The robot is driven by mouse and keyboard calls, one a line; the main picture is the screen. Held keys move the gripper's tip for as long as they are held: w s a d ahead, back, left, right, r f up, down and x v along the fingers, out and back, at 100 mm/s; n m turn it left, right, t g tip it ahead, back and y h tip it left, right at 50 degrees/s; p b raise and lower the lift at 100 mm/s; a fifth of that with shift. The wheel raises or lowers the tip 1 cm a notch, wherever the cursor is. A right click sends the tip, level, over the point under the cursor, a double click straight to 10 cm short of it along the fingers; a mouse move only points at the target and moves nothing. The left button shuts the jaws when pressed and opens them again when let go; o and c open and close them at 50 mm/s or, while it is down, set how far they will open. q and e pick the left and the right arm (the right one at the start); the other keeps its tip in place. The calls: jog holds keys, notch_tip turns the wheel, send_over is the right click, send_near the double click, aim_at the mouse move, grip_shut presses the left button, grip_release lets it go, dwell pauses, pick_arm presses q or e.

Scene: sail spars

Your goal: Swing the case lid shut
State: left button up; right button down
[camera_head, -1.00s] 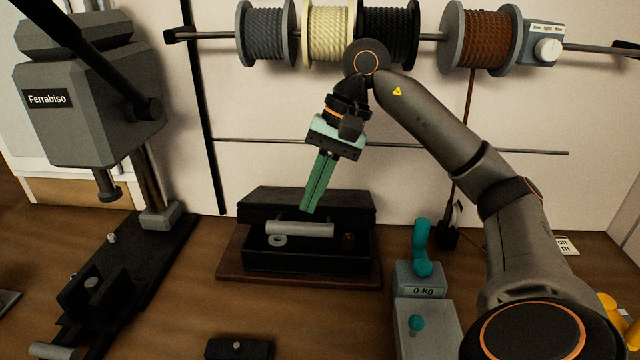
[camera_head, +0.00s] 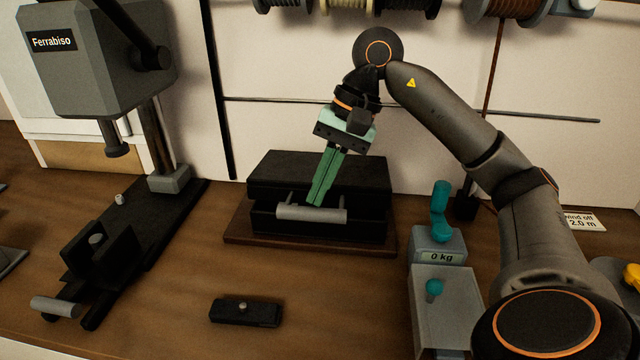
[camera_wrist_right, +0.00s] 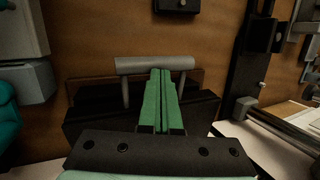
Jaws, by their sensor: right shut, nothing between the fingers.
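The black case (camera_head: 318,226) sits on a brown wooden base board in the head view. Its black lid (camera_head: 320,168) is lowered over it, and the inside is hidden. I cannot tell whether a thin gap remains under the lid's front edge. A grey bar handle (camera_head: 297,213) stands out at the front; it also shows in the right wrist view (camera_wrist_right: 120,66). My right gripper (camera_head: 315,201) has its green fingers shut and empty, pointing down at the lid's front, just behind the bar. In the right wrist view its fingertips (camera_wrist_right: 161,72) lie between the handle's two posts.
A grey press marked Ferrabiso (camera_head: 95,65) stands at the left. A scale with a teal hook (camera_head: 437,250) stands close to the right of the case. A small dark block (camera_head: 245,312) lies in front. The bench between block and case is clear.

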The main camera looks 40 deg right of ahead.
aim_at(319, 209)
jog(key=shift+s+a+f+b, duration=0.15)
jog(key=shift+f+b, duration=0.4)
jog(key=shift+f, duration=0.15)
jog(key=shift+s+a+f+b, duration=0.1)
jog(key=shift+a+f+b, duration=0.05)
jog(key=shift+f+b, duration=0.45)
jog(key=shift+f, duration=0.1)
jog(key=shift+f+b, duration=0.4)
jog(key=p+v, duration=0.5)
jog(key=v, duration=0.3)
jog(key=shift+r, duration=0.15)
